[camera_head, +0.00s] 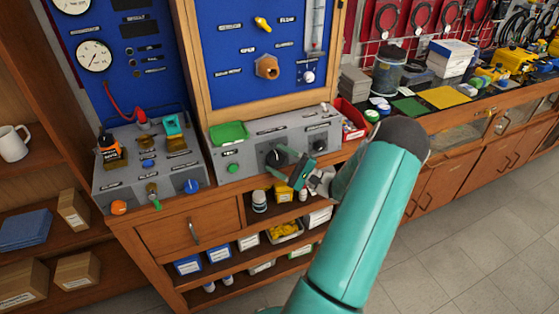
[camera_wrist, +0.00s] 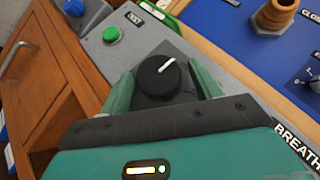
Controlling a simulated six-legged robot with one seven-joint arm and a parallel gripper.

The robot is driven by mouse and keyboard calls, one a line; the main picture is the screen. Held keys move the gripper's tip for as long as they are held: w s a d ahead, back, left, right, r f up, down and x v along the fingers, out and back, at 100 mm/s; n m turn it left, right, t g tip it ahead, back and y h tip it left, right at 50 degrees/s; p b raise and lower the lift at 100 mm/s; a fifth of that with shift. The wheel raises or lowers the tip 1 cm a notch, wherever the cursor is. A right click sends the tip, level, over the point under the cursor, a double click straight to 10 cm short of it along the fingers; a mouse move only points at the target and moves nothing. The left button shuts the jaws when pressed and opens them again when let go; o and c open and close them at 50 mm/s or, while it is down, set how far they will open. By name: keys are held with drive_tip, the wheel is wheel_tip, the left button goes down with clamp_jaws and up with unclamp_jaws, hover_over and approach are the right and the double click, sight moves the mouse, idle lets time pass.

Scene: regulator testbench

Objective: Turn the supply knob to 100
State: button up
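A round black knob (camera_wrist: 158,80) with a white pointer line sits on a dark square plate on the grey sloped panel. Its pointer aims to the upper right in the wrist view. In the head view the knob (camera_head: 276,157) is on the front of the grey console, left of my gripper (camera_head: 302,172). In the wrist view my gripper (camera_wrist: 162,88) is open, with one green finger on each side of the knob. I cannot tell whether the fingers touch it. The scale and its numbers are not readable, and the near side is partly hidden by my gripper.
A green button (camera_wrist: 112,35) is beside the knob. A second black knob (camera_head: 319,144) is farther right on the console, and a green tray (camera_head: 229,132) lies on top. A blue panel (camera_head: 235,60) with a brass fitting (camera_head: 267,67) rises behind. Shelves are below.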

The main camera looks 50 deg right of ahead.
drive_tip(key=shift+f, duration=0.1)
drive_tip(key=shift+s+d+f, duration=0.1)
drive_tip(key=shift+s+d, duration=0.1)
drive_tip(key=shift+s, duration=0.1)
drive_tip(key=v, duration=1.3)
drive_tip(key=shift+a, duration=0.2)
drive_tip(key=w+a+r+n+g+y, duration=0.2)
drive_tip(key=w+a+r+n+g, duration=0.25)
drive_tip(key=a, duration=0.45)
drive_tip(key=w+a+r+n+g+y, duration=0.1)
drive_tip(key=w+a+r+n+g, duration=0.15)
drive_tip(key=w+a+g, duration=0.4)
drive_tip(key=w+a+r+n+g+y, duration=0.2)
drive_tip(key=w+a+r+n+g, duration=0.15)
drive_tip(key=a+g, duration=0.45)
drive_tip(key=s+a+r+n+t+h, duration=0.1)
drive_tip(key=s+a+r+n+h, duration=0.2)
drive_tip(key=a, duration=0.4)
drive_tip(key=s+a+r+n+t+h, duration=0.1)
drive_tip(key=s+a+r+n+h, duration=0.2)
drive_tip(key=a, duration=0.4)
drive_tip(key=s+a+r+n+t+h, duration=0.1)
drive_tip(key=s+a+r+n+h, duration=0.2)
drive_tip(key=a, duration=0.5)
wheel_tip(320, 180, up, 3)
drive_tip(key=shift+s+r+n+t+h, duration=0.1)
drive_tip(key=shift+s+n+t+h, duration=0.35)
drive_tip(key=shift+h, duration=0.75)
